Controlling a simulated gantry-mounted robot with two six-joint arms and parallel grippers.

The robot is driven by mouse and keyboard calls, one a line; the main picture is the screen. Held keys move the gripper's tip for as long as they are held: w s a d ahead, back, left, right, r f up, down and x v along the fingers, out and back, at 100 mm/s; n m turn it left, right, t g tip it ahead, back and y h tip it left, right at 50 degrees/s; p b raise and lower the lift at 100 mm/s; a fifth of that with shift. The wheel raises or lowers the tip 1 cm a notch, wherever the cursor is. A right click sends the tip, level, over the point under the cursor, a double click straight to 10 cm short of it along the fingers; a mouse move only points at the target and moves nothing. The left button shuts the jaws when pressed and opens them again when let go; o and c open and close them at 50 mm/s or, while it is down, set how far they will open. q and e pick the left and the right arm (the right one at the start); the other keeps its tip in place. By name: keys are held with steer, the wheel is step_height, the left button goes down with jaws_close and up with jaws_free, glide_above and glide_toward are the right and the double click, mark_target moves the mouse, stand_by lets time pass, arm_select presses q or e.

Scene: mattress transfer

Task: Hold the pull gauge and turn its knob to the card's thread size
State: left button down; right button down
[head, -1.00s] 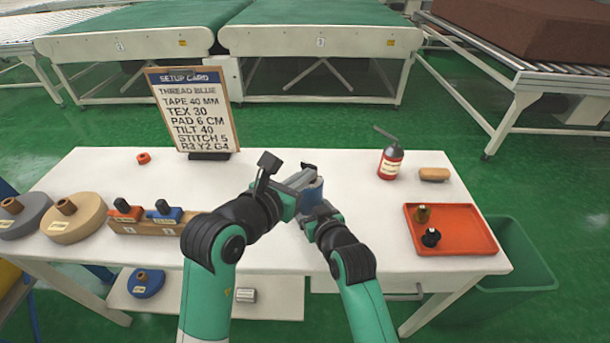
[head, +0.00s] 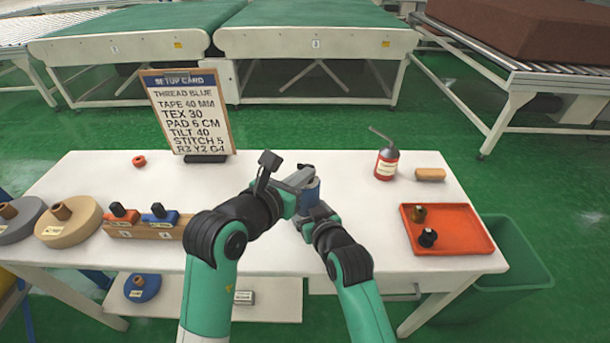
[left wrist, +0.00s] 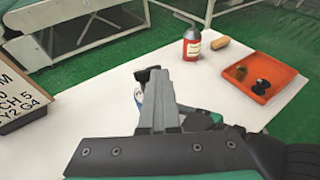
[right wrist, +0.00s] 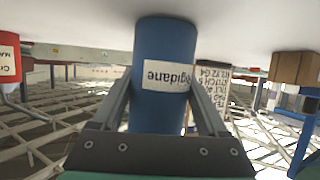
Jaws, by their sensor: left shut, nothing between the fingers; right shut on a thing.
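The pull gauge is a blue cylinder (head: 311,194) near the middle of the white table. My right gripper (right wrist: 160,100) is shut on its body, and its white label reads upside down in the right wrist view. My left gripper (head: 300,179) is shut and empty, right against or just over the gauge's top; contact is unclear. A dark piece, perhaps the knob (left wrist: 147,74), shows beyond the left fingers, which hide most of the gauge there. The setup card (head: 190,112) stands upright at the back left and reads "TEX 30". The knob's setting is not readable.
Spools (head: 68,222) and a wooden rack (head: 145,231) line the left. Open table lies behind the grippers.

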steer(key=shift+a+r, duration=0.1)
steer(key=shift+a, duration=0.05)
arm_select(q)
steer(key=shift+a, duration=0.55)
arm_select(e)
jaws_free()
arm_select(q)
steer(key=s+a+r, duration=0.1)
steer(key=s+a, duration=0.1)
steer(key=s, duration=0.4)
steer(key=s+a+r, duration=0.1)
steer(key=s+r, duration=0.1)
steer(key=s, duration=0.4)
steer(key=shift+s+a, duration=0.35)
steer(key=shift+s+r, duration=0.1)
arm_select(e)
steer(key=shift+s, duration=0.1)
